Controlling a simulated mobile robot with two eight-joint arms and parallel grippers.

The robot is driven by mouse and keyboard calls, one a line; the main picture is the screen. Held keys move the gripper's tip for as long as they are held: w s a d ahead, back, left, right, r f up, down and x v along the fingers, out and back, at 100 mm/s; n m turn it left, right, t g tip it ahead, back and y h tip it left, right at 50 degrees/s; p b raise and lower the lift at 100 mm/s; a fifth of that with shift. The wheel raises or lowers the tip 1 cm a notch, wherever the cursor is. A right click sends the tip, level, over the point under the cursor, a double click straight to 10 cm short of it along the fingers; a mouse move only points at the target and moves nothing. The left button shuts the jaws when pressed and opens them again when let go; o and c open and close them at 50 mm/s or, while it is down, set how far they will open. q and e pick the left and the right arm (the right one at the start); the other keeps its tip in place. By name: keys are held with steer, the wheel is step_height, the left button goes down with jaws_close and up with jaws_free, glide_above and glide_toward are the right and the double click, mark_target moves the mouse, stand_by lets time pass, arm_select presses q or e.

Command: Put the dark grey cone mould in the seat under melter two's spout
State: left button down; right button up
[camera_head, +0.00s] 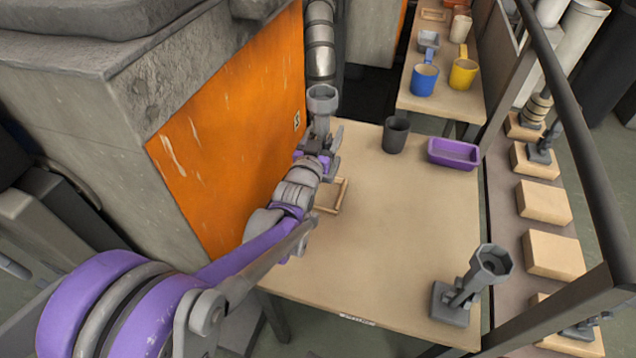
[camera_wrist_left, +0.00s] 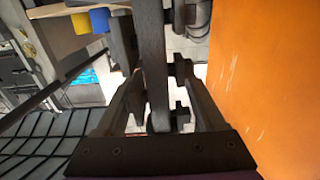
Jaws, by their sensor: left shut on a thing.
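My left gripper (camera_head: 320,156) is shut on a grey mould (camera_head: 322,98) with a round cup-like top and a narrower stem, held upright beside the orange panel. In the left wrist view my left gripper (camera_wrist_left: 160,105) has a dark long stem (camera_wrist_left: 151,50) between its fingers. The lower end of the held mould is partly hidden by the gripper in the head view. I cannot tell whether it is a cone. A wooden frame (camera_head: 346,196) lies on the table just right of my left wrist. No spout can be made out. My right gripper is not in view.
The table (camera_head: 400,240) is clear in the middle. A dark grey cup (camera_head: 396,134) and a purple tray (camera_head: 453,153) stand at its far side. A grey mould with a tilted cup (camera_head: 472,285) stands near the front right. The orange panel (camera_head: 235,130) is close on the left.

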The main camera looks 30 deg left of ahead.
arm_select(q)
step_height(320, 180, down, 10)
steer(key=b, duration=0.3)
steer(key=shift+r, duration=0.15)
steer(key=shift+b, duration=0.35)
jaws_free()
steer(key=shift+s+d, duration=0.1)
steer(key=shift+s, duration=0.2)
steer(key=p+v, duration=0.1)
steer(key=v, duration=1)
steer(key=shift+s, duration=0.25)
